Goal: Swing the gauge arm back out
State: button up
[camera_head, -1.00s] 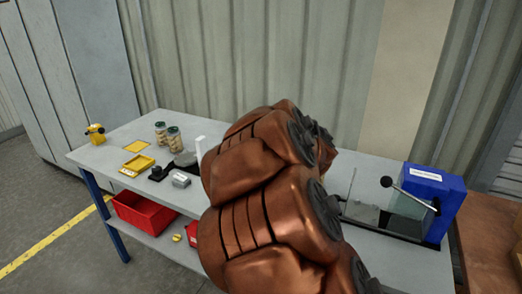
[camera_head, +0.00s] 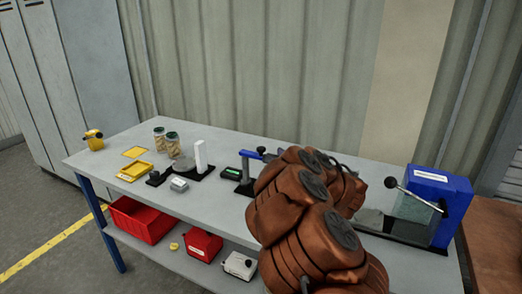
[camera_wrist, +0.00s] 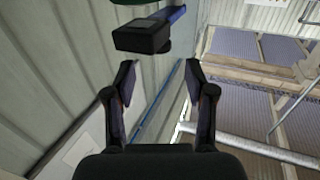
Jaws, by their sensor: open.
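The gauge stands on the bench with a dark post (camera_head: 245,184) and a blue gauge arm (camera_head: 249,155) at its top. A black knob shows at the arm's right end, close to my copper-coloured arm. In the wrist view a blue bar with a black block (camera_wrist: 143,36) lies beyond my fingertips at the top. I take this for the gauge arm. My gripper (camera_wrist: 160,78) is open and empty, with its two dark fingers apart and not touching the block. In the head view my own arm hides the gripper.
A green-faced box (camera_head: 231,174) sits left of the gauge post. Two jars (camera_head: 172,144), a white upright block (camera_head: 201,155) and a yellow tray (camera_head: 134,171) stand further left. A blue machine with a lever (camera_head: 437,200) stands at the right. Red bins (camera_head: 143,219) are on the lower shelf.

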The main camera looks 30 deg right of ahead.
aim_at(264, 150)
jog(key=w, duration=0.5)
jog(key=w+a+p, duration=0.1)
jog(key=w, duration=0.1)
jog(key=shift+w, duration=0.15)
grip_shut()
dwell(0.3)
